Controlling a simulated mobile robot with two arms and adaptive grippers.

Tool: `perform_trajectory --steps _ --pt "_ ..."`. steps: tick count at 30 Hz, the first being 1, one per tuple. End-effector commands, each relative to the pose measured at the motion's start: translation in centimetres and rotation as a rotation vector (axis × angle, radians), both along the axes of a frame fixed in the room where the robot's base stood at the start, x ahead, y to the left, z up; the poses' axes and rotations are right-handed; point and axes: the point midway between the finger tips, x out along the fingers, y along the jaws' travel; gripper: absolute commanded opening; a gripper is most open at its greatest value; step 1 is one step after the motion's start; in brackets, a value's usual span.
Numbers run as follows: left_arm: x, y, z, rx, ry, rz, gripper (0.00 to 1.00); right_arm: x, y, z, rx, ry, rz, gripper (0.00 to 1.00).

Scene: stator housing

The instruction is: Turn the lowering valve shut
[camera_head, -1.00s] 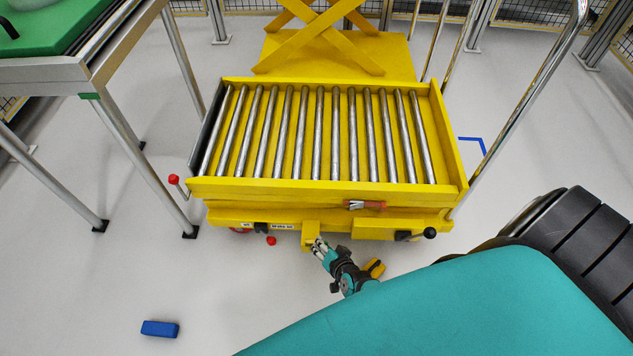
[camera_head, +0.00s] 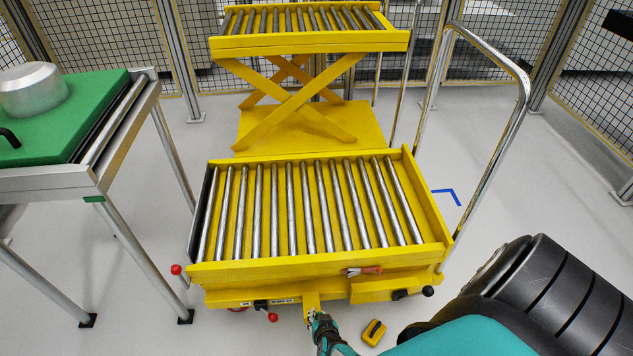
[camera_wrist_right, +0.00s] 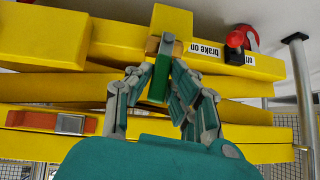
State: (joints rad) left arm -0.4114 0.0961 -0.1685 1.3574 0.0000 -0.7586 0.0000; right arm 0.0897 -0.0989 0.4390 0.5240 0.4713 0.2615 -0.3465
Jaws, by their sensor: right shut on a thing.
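The lowering valve (camera_wrist_right: 160,76) shows in the right wrist view as a narrow green handle below a small brass-coloured part. It sits at the end of a yellow block (camera_wrist_right: 170,20) on the lift cart. My right gripper (camera_wrist_right: 157,84) is shut on the handle, with grey-and-teal fingers on both sides of it. In the head view my right gripper (camera_head: 314,318) is at the yellow block (camera_head: 312,301) under the middle of the cart's front edge. The valve itself is too small to make out there. My left gripper is not in view.
The yellow lift cart (camera_head: 285,271) has a roller deck, with a red-handled latch (camera_head: 362,271) on its front. A red brake knob (camera_wrist_right: 237,38) is beside the block. A yellow object (camera_head: 374,331) lies on the floor. A green-topped table (camera_head: 95,115) stands left, carrying a metal housing (camera_head: 32,88).

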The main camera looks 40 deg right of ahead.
Motion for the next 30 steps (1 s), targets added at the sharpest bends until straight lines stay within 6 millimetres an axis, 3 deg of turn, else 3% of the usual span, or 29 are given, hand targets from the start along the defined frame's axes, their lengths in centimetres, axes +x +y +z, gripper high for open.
perform_trajectory --steps 9,27,28,30 --pt "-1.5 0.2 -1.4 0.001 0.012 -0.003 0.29 -0.1 0.2 0.0 -0.087 0.064 0.003 0.0" --pt "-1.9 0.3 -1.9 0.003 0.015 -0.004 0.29 0.0 0.0 -0.1 -0.115 0.08 0.005 0.0" --pt "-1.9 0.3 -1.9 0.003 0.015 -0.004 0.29 0.0 0.0 -0.1 -0.115 0.08 0.005 0.19" --pt "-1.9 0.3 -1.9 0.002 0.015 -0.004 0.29 0.0 0.0 0.0 -0.116 0.079 0.004 0.28"
